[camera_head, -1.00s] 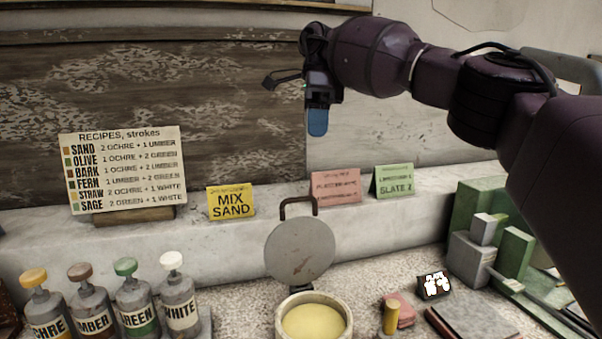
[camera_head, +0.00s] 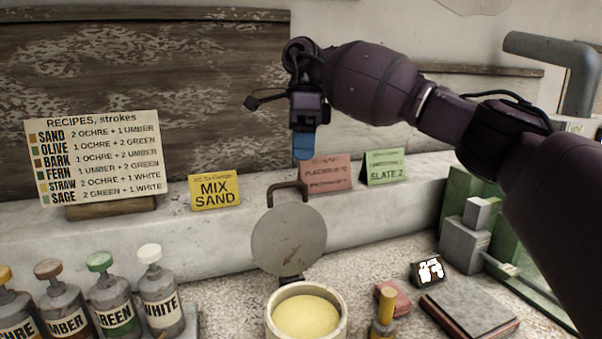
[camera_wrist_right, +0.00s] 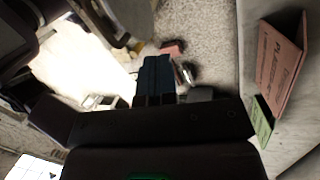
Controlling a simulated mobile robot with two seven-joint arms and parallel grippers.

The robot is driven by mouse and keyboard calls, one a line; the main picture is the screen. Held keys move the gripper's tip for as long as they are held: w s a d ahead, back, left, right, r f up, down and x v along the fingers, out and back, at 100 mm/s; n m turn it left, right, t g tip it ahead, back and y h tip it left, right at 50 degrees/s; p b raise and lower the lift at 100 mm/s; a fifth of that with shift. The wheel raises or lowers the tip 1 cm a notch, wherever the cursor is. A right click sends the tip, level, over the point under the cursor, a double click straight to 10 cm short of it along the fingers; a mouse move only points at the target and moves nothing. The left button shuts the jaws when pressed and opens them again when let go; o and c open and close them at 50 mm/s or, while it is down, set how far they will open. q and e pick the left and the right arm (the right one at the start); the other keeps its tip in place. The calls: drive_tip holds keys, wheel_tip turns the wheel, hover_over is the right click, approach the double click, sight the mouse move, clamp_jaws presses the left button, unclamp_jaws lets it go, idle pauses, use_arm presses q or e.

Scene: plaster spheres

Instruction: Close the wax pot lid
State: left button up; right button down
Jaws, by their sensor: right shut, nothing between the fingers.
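The wax pot (camera_head: 338,322) is a pale round pot with yellow wax (camera_head: 306,316) inside, at the bottom middle of the head view. Its round grey lid (camera_head: 288,240) stands open, upright at the back of the pot, with a dark bent handle (camera_head: 287,187) at its top. My right gripper (camera_head: 303,148) is shut and empty, its blue fingertips pointing down above and behind the lid handle, apart from it in the picture. The blue fingers also show in the right wrist view (camera_wrist_right: 155,78). My left gripper is not in view.
Pump bottles (camera_head: 160,298) stand left of the pot. A yellow-topped tool (camera_head: 385,308), a red block (camera_head: 396,299) and a slab (camera_head: 470,312) lie to its right. Cards, including the yellow MIX SAND card (camera_head: 214,193), stand on the ledge behind.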

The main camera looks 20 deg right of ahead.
drive_tip(key=s, duration=0.1)
drive_tip(key=s+a+f, duration=0.1)
drive_tip(key=s+f, duration=0.1)
drive_tip(key=s, duration=0.1)
drive_tip(key=shift+s+a+f, duration=0.1)
drive_tip(key=shift+a+f, duration=0.15)
drive_tip(key=shift+a, duration=0.05)
drive_tip(key=shift+s+r, duration=0.1)
